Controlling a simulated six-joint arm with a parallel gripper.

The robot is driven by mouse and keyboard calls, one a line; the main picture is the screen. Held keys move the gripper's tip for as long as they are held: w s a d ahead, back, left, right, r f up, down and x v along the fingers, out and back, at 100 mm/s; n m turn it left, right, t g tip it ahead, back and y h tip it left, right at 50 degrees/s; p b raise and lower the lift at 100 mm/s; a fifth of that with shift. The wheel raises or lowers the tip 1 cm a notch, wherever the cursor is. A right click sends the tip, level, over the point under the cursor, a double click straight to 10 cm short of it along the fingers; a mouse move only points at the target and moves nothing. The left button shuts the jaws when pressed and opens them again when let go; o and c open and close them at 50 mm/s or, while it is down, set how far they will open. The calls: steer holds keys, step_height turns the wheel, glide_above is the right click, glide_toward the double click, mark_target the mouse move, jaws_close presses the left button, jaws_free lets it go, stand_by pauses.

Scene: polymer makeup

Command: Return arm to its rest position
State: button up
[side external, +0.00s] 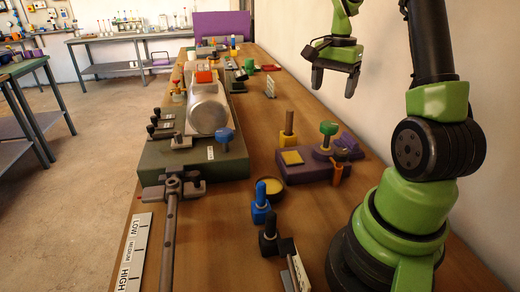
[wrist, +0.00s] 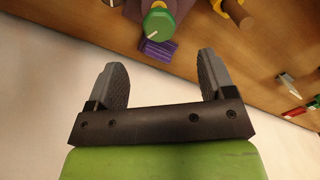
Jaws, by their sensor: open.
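My gripper (side external: 334,81) hangs in the air at the upper right of the side external view, above the far right part of the wooden table. Its two dark fingers point down and are spread apart with nothing between them. In the wrist view my gripper (wrist: 160,80) also shows open and empty, with the pale wall or floor behind it. No object touches the fingers.
The wooden table (side external: 225,262) holds a green machine base (side external: 205,165) with a silver cylinder (side external: 207,113). A purple block (side external: 300,172) with knobs stands right of it. Blue (side external: 261,205) and black (side external: 268,236) knobbed pieces stand nearer. A wall borders the right.

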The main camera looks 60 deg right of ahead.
steer(key=w+a+r+n+t, duration=0.1)
steer(key=a+r+n+t, duration=0.2)
steer(key=a, duration=0.4)
steer(key=w+a+r+n, duration=0.1)
steer(key=a+r+n, duration=0.2)
steer(key=a+r, duration=0.3)
steer(key=s+a+n+t+y, duration=0.1)
steer(key=s+a+n+t, duration=0.1)
steer(key=s+a+n, duration=0.2)
steer(key=s+a+n+t+y, duration=0.1)
steer(key=s+a+n, duration=0.3)
steer(key=a, duration=0.6)
steer(key=shift+a+r+n+t, duration=0.25)
steer(key=shift+a+n+t, duration=0.05)
steer(key=shift+n+t, duration=0.3)
steer(key=shift+s, duration=0.1)
